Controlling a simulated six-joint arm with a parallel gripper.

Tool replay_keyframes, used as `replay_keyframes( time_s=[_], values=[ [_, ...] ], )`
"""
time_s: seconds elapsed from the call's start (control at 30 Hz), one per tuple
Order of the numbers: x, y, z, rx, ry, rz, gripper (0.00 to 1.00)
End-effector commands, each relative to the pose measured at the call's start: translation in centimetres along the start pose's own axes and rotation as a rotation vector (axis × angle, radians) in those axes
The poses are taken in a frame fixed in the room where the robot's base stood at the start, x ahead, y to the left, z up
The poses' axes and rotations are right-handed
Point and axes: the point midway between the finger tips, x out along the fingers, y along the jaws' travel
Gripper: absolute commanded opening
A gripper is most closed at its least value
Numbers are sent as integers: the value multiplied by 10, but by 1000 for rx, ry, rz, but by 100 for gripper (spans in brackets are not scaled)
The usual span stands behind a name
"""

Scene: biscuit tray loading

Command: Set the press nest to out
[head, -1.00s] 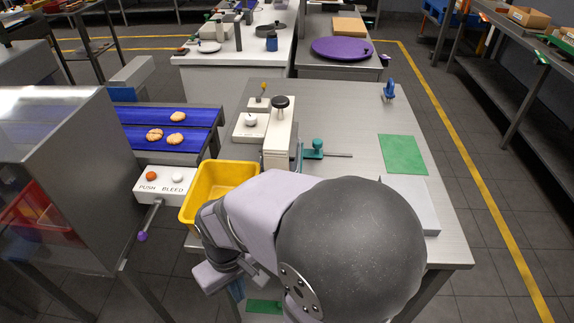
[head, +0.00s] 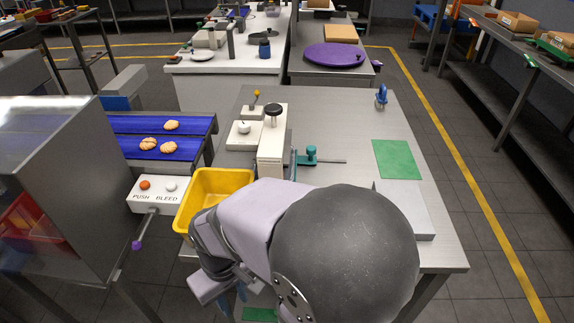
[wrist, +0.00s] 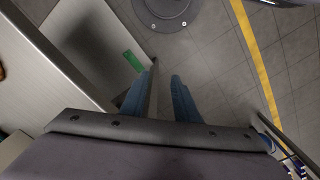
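A pale upright block with a black knob (head: 272,140) stands near the left edge of the steel table; it looks like the press. A teal fitting (head: 308,155) with a thin metal rod pointing right sits just right of it. I cannot tell for certain which part is the nest, or its setting. My gripper (head: 240,294) hangs low at the table's near left side, well nearer the camera than the press and partly hidden by my arm. In the wrist view, its two blue fingers (wrist: 163,76) are apart with nothing between them, above the floor.
A yellow bin (head: 215,182) stands left of my arm. Beyond it are a blue conveyor (head: 190,127) with several biscuits and a PUSH/BLEED button box (head: 158,200). A green mat (head: 397,159) and a grey slab (head: 408,208) lie on the right; the table between is largely clear.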

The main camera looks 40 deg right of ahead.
Motion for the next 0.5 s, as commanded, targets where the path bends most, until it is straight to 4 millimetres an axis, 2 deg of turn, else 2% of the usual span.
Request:
replay_keyframes(
  time_s=[0.17,0.37,0.5],
  values=[
    [-31,4,-9,-72,18,19,32],
    [-89,13,-27,-237,51,68,32],
    [-132,25,-48,-342,96,120,32]
  ],
)
